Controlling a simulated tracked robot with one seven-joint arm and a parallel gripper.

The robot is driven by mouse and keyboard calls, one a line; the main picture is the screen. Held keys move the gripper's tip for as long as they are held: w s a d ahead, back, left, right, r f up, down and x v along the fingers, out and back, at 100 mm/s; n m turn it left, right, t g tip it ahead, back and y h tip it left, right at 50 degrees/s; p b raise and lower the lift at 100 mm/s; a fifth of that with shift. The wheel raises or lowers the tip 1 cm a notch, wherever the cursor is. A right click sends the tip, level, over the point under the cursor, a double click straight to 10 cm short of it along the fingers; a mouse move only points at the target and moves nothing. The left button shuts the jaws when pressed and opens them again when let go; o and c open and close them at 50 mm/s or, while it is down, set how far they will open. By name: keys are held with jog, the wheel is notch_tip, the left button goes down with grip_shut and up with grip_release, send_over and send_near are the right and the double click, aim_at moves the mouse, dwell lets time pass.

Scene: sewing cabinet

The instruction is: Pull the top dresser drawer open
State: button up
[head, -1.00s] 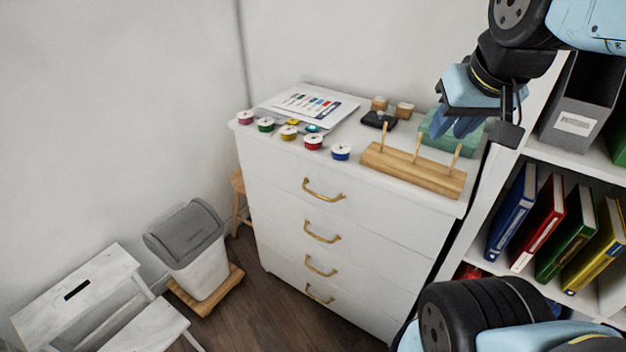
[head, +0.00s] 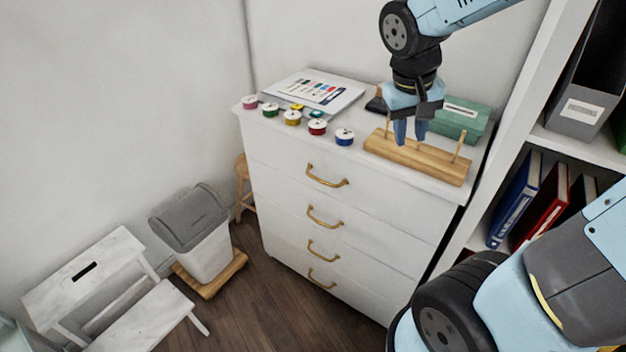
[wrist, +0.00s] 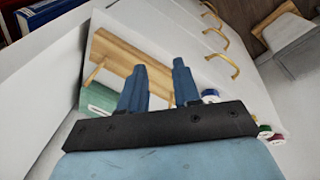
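The white dresser (head: 280,222) stands against the wall with its drawers closed. Its top drawer (head: 385,196) has a brass bow handle (head: 326,177) at the middle of its front. My gripper (head: 410,140) points down over the right part of the dresser top, above or beside the wooden spool rack; I cannot tell if it touches. It is to the right of and higher than the top handle. In the wrist view my gripper (wrist: 160,82) has its two blue fingers apart with nothing between them. Brass handles (wrist: 222,62) also show there, beyond the fingers.
The wooden spool rack (head: 412,160) with upright pegs, several thread spools (head: 317,127), a chart (head: 315,90) and a green box (head: 462,118) are on top. A bookshelf (head: 515,130) stands right. A bin (head: 205,250) and step stool (head: 95,270) stand left. Floor before the dresser is clear.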

jog(key=w+a+f+n+h, duration=0.1)
jog(key=w+a+f+h, duration=0.3)
jog(key=f, duration=0.4)
jog(key=n+t+h, duration=0.4)
jog(key=n+t, duration=0.4)
jog(key=t, duration=0.3)
send_near(318, 180)
jog(key=x, duration=1)
jog(key=shift+w+f, duration=0.25)
jog(key=shift+w, duration=0.15)
jog(key=shift+c, duration=0.5)
grip_shut()
jog(key=shift+s, duration=0.1)
